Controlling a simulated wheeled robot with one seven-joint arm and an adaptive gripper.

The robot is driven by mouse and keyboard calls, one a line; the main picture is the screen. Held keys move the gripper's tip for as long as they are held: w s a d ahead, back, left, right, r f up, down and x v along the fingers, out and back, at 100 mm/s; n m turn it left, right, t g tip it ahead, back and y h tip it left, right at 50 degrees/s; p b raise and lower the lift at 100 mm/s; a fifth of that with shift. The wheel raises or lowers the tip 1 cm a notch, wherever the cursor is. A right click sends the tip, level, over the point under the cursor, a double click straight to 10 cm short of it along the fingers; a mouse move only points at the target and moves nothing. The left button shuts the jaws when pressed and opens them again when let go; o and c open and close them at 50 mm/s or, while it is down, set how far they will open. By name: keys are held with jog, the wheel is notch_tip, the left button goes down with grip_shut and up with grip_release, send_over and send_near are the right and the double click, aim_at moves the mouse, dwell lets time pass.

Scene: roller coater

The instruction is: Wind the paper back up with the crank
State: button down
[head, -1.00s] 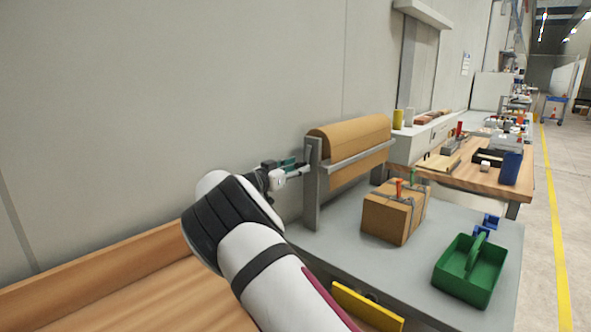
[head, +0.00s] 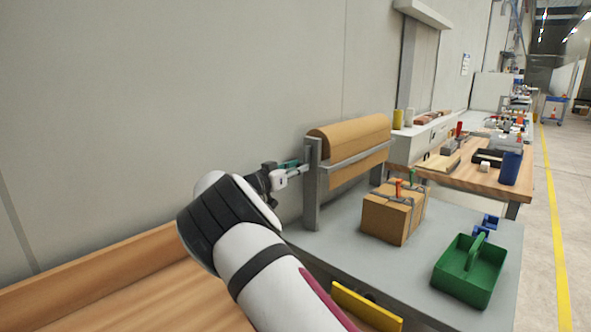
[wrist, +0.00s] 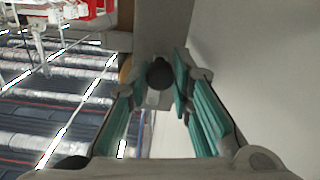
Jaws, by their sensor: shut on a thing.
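The brown paper roll (head: 350,134) hangs in a grey stand (head: 312,185) on the grey bench, with a sheet of paper hanging down behind the front bar. My gripper (head: 292,165) is at the left end of the stand, at the crank side. In the wrist view my gripper (wrist: 165,95) has its teal finger pads on either side of a dark round crank knob (wrist: 159,73), shut on it. The rest of the crank is mostly hidden by my gripper in the head view.
A strapped cardboard box (head: 393,217) stands on the grey bench (head: 345,235) in front of the roll. A green tote (head: 467,272) is at the bench's right. A wall (head: 180,95) runs close behind the stand.

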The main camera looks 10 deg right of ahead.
jog(key=s+d+r+n+p, duration=0.3)
jog(key=s+r+n+p, duration=0.1)
jog(key=n, duration=1.4)
jog(key=shift+s+d+r+p, duration=0.25)
jog(key=shift+s+r+p, duration=0.1)
jog(key=shift+r+p, duration=0.25)
jog(key=shift+r, duration=0.1)
jog(key=c, duration=1.4)
grip_release()
jog(key=shift+a, duration=0.1)
jog(key=v, duration=1.2)
